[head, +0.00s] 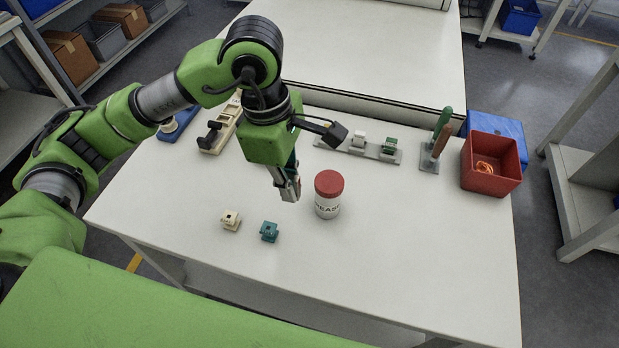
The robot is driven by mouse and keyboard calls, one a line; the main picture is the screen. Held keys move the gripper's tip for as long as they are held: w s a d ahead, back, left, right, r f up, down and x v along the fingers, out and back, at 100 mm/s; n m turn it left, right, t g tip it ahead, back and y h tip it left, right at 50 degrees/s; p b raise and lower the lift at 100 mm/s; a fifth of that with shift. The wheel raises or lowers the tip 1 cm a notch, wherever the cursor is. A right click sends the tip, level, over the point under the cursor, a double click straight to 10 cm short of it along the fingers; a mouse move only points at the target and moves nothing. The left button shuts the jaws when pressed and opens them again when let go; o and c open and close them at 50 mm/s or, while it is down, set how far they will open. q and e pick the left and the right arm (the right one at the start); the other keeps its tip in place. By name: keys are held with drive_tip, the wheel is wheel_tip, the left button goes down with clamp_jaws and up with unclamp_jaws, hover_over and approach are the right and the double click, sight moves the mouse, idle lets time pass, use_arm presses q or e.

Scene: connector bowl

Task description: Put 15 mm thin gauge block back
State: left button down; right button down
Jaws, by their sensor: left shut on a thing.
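My left gripper (289,188) hangs above the middle of the white table, fingers pointing down, left of the white jar. It is shut on a small grey piece, seemingly the thin gauge block, mostly hidden by the fingers; no size marking is readable. A grey rail (385,153) at the back of the table carries a white block (358,145) and a green block (389,146). Part of the rail's left side is near my wrist in the picture. My right gripper is not in view.
A white jar with a red lid (329,185) stands close right of the gripper. A cream connector (231,220) and a teal connector (269,231) lie in front. A red bin (492,165), a blue bin (505,128) and a green-handled stand (430,160) are right. The front right is clear.

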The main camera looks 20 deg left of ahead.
use_arm(q)
drive_tip(key=w+a+f+p, duration=0.1)
drive_tip(key=w+f, duration=0.2)
drive_tip(key=w, duration=0.1)
drive_tip(key=w+f+p, duration=0.1)
drive_tip(key=w+f, duration=0.2)
drive_tip(key=w, duration=0.1)
drive_tip(key=w+a+f+p, duration=0.1)
drive_tip(key=w+f, duration=0.1)
drive_tip(key=w, duration=0.2)
drive_tip(key=shift+w+a+f, duration=0.3)
drive_tip(key=shift+w+f, duration=0.05)
drive_tip(key=shift+f, duration=0.05)
drive_tip(key=shift+w+a+f+p, duration=0.1)
drive_tip(key=shift+w+f+p, duration=0.35)
drive_tip(key=shift+f, duration=0.15)
wheel_tip(320, 180, down, 2)
drive_tip(key=shift+s+f+p, duration=0.1)
drive_tip(key=shift+f+p, duration=0.05)
drive_tip(key=shift+p, duration=0.5)
drive_tip(key=shift+f, duration=0.3)
drive_tip(key=shift+f+b, duration=0.25)
drive_tip(key=shift+b, duration=0.1)
drive_tip(key=c, duration=2.1)
unclamp_jaws()
drive_tip(key=shift+r, duration=0.1)
